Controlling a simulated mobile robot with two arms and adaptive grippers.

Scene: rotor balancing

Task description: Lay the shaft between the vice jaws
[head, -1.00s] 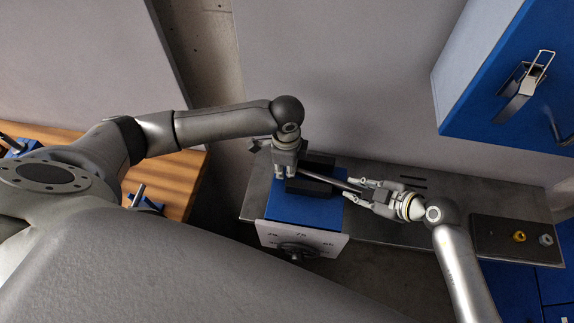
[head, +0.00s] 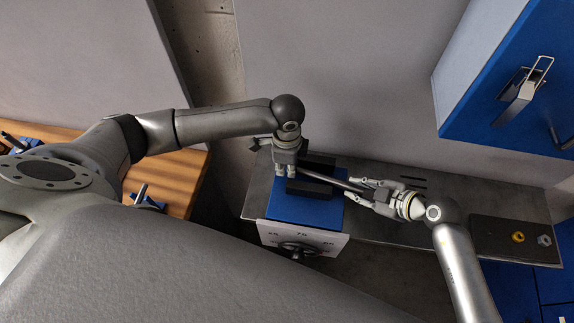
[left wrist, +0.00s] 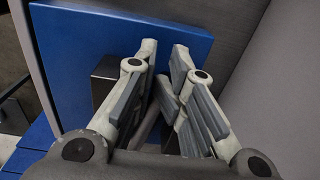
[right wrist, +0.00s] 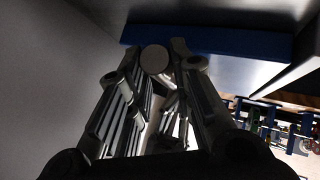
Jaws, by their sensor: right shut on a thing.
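The grey shaft (head: 335,181) runs slanting across the vice (head: 305,212), between its two dark jaws (head: 311,187) as seen from above. I cannot tell whether it rests there or is held just above. My right gripper (head: 362,191) is shut on the shaft, to the right of the jaws. A round grey end face (right wrist: 155,58) shows between its fingertips in the right wrist view. My left gripper (head: 285,174) points down at the left end of the jaws. In the left wrist view its fingers (left wrist: 164,48) stand apart, with part of the shaft (left wrist: 147,125) low between them.
The vice stands on a grey metal bench (head: 390,225) against a wall. A dark tray (head: 512,238) with a yellow and a grey small part lies on the right. A blue cabinet (head: 500,70) hangs at upper right. A wooden table (head: 180,185) stands at left.

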